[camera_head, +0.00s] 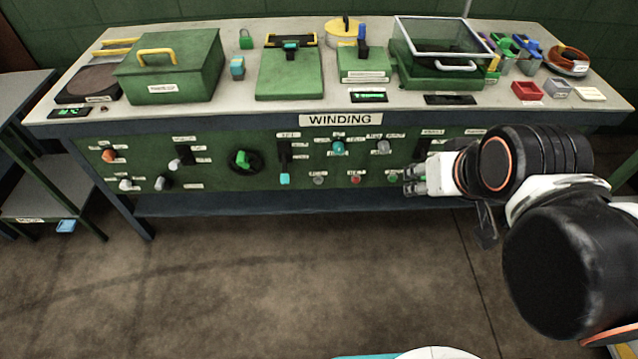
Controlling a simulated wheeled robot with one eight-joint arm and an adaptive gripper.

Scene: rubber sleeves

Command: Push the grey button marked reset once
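Small push buttons sit on the dark green front panel (215,205) below the WINDING sign. A grey button (319,180) is in the lower row, left of a red button (356,180) and a green button (393,178). A grey round knob or button (383,147) is in the row above. The labels are too small to read, so I cannot tell which one is marked reset. My gripper (408,180) is in front of the panel, just right of the green button, pointing left. Its fingers are too small to tell whether they are open or shut.
The tabletop above holds a green box with a yellow handle (172,75), a clear-lidded case (445,45) and small bins (527,91). The floor in front is clear.

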